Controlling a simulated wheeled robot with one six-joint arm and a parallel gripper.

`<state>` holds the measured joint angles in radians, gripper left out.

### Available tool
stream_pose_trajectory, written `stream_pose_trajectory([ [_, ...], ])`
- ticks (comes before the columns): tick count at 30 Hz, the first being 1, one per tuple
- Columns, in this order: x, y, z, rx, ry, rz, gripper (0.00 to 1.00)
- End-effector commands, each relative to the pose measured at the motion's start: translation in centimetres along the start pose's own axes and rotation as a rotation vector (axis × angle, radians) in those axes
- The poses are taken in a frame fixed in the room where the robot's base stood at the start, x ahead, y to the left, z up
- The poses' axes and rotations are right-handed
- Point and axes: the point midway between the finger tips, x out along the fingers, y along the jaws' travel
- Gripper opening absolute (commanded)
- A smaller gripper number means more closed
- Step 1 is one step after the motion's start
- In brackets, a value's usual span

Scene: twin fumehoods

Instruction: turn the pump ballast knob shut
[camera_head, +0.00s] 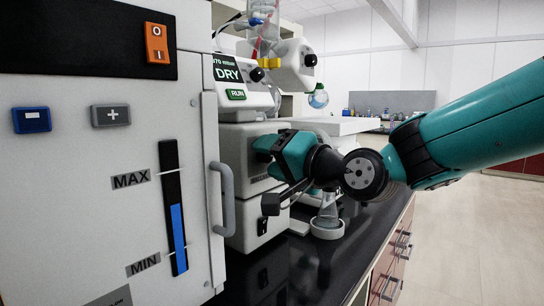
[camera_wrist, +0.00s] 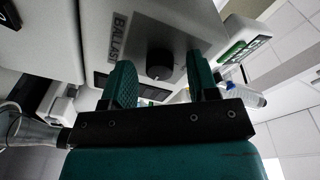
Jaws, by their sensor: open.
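The ballast knob (camera_wrist: 160,63) is a dark round knob on a grey panel of the pump housing (camera_wrist: 195,22), beside a label reading BALLAST (camera_wrist: 119,35). My gripper (camera_wrist: 160,70) is open, with one teal finger on each side of the knob in the wrist view. Gaps show between the knob and both fingers. I cannot tell how deep the fingers reach. In the head view my gripper (camera_head: 268,158) is at the front of the white pump unit (camera_head: 233,150), and the knob is hidden behind it.
A cabinet with a grey handle (camera_head: 224,198) and a level gauge (camera_head: 173,210) stands close on the left. A glass flask (camera_head: 327,213) stands on the dark bench (camera_head: 315,262) below my wrist. A green RUN button (camera_head: 236,94) is above. The floor on the right is clear.

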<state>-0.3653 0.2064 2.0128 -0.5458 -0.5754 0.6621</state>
Motion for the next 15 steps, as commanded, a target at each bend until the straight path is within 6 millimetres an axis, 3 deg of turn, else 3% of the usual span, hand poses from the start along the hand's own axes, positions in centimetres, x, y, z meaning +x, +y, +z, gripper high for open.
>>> stream_pose_trajectory([
  [2, -0.02, 0.01, 0.0, 0.0, 0.0, 0.0, 0.54],
  [3, -0.03, 0.01, 0.0, 0.0, 0.0, 0.0, 0.49],
  [9, -0.06, 0.04, -0.02, 0.0, 0.0, 0.001, 0.05],
  [15, -0.08, 0.12, 0.0, -0.008, 0.001, 0.001, 0.05],
])
